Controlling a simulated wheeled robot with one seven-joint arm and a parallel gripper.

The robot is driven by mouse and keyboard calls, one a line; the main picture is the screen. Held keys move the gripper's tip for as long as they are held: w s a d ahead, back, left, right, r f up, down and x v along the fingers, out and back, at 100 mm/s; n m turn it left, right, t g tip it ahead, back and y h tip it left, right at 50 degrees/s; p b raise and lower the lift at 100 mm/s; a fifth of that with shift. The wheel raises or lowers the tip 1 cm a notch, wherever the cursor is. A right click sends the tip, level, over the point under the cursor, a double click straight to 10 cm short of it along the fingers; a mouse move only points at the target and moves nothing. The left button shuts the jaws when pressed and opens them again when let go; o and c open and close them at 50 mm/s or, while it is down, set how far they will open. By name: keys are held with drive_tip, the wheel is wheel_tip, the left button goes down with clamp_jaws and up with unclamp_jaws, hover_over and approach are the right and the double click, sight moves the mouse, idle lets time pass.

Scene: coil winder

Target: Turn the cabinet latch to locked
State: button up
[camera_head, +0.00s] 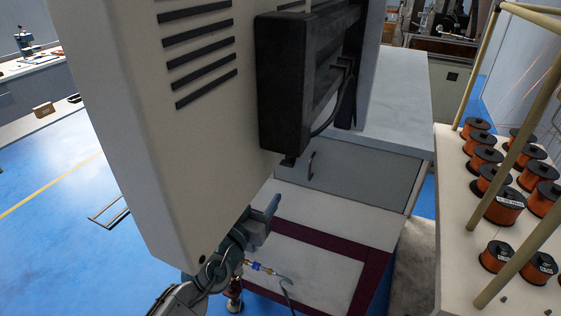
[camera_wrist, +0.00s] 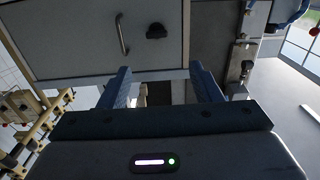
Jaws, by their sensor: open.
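The grey cabinet front (camera_wrist: 70,35) fills the upper part of the wrist view. A small black latch knob (camera_wrist: 156,31) sits on it, right of a curved metal handle (camera_wrist: 122,35). My gripper (camera_wrist: 161,80) is open and empty, its two blue-grey fingers apart and below the knob in the picture, not touching it. In the head view the cabinet (camera_head: 365,182) stands under a grey worktop, with its handle (camera_head: 311,165) visible. My gripper (camera_head: 266,212) is in front of and below it. I cannot make out the latch clearly in the head view.
At right, a rack of copper wire spools (camera_head: 497,207) stands among tan posts. Blue floor at left is mostly clear.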

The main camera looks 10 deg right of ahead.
sight(286, 164)
drive_tip(key=p+x, duration=0.2)
drive_tip(key=x, duration=1.1)
drive_tip(key=shift+s+d, duration=0.1)
drive_tip(key=shift+d, duration=0.15)
drive_tip(key=c, duration=1)
